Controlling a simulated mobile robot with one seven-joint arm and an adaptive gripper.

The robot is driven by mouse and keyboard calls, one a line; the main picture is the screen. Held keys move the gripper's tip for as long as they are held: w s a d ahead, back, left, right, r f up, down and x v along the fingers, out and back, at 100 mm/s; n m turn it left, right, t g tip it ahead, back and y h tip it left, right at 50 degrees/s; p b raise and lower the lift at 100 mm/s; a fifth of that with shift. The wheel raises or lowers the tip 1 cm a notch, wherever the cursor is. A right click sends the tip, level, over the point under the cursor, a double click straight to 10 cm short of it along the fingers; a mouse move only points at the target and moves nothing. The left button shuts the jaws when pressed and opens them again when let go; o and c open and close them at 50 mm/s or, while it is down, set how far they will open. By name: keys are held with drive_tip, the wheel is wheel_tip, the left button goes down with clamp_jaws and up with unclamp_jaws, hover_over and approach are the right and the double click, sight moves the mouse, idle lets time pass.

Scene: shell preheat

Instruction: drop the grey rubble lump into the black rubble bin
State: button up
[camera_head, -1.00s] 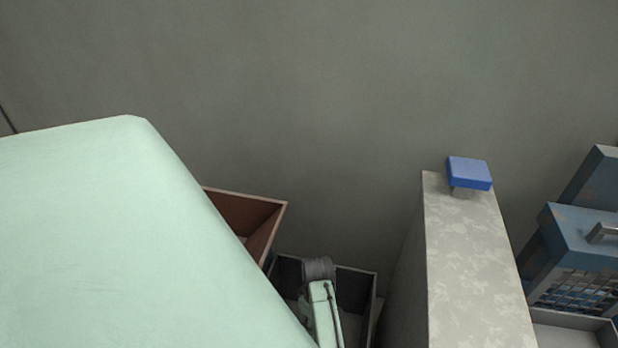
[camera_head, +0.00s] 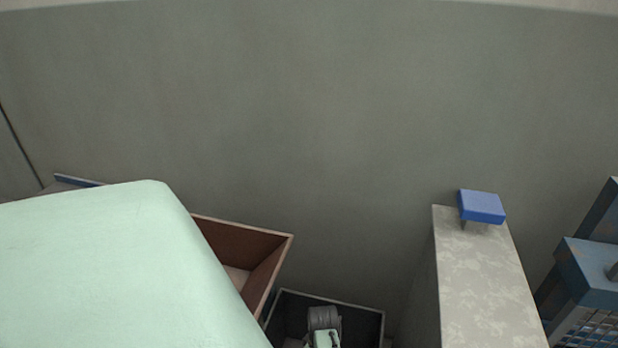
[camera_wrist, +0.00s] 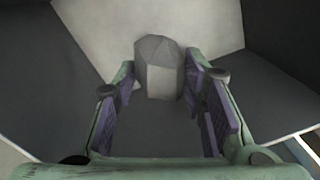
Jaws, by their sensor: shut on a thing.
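The grey rubble lump (camera_wrist: 158,62) is a faceted block between my fingertips in the wrist view. My gripper (camera_wrist: 160,84) is shut on it, with the purple finger pads at its two sides. Dark walls of the black rubble bin (camera_wrist: 35,85) and a pale floor show around and beyond the lump. In the head view, the bin (camera_head: 295,308) is low in the middle, and the end of my arm is over it. The lump cannot be made out clearly there, and my fingers are hidden. The gap between lump and bin floor cannot be judged.
A brown open bin (camera_head: 248,241) stands left of the black one, partly hidden by my pale green body part. A mottled grey pillar or wall (camera_head: 480,275) with a blue block (camera_head: 481,206) on top stands to the right. Blue crate-like equipment (camera_head: 590,275) is at far right.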

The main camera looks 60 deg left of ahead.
drive_tip(key=o, duration=1.3)
drive_tip(key=shift+r, duration=0.15)
drive_tip(key=r, duration=1.1)
drive_tip(key=shift+w+a+r, duration=0.1)
drive_tip(key=shift+w+r, duration=0.2)
drive_tip(key=shift+r, duration=0.1)
